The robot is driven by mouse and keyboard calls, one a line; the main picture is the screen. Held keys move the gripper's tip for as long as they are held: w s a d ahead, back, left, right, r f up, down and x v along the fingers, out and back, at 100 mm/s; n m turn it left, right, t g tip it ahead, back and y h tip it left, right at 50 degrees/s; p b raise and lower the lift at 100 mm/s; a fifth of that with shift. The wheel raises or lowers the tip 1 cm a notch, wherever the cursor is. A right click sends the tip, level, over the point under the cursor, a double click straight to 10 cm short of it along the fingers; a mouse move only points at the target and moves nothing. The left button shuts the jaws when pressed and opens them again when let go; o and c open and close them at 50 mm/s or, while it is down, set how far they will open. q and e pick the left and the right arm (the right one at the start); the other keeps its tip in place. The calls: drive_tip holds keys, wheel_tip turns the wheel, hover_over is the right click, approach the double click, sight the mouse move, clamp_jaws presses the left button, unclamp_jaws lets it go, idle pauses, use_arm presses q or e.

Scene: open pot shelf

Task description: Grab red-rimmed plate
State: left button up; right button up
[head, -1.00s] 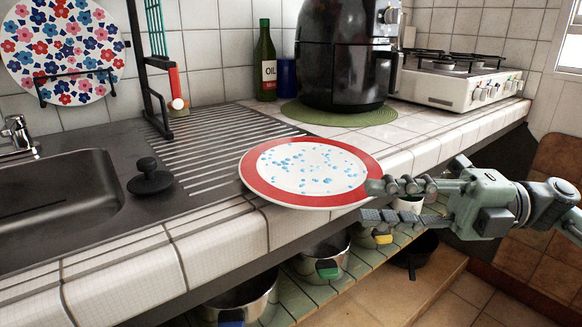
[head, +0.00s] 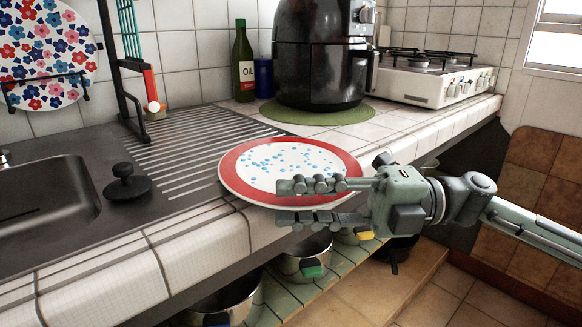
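The red-rimmed plate (head: 252,168) has a white middle with small blue marks and a broad red rim. It lies at the counter's front edge, its near rim sticking out over the edge. My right gripper (head: 308,203) comes in from the right, with one finger above the plate and the other below its near right rim. The fingers are apart with the rim between them, and I see no clear grip on it. The upper finger hides part of the plate's near right side. My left gripper is not in view.
A black air fryer (head: 318,60) on a green mat (head: 345,116), an oil bottle (head: 243,75) and a stove (head: 432,82) stand behind. A sink (head: 45,200) with a black stopper (head: 127,187) is at left. Pots (head: 232,300) sit on the open shelf below.

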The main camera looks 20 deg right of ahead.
drive_tip(key=shift+c, duration=0.4)
clamp_jaws()
drive_tip(key=shift+r, duration=0.1)
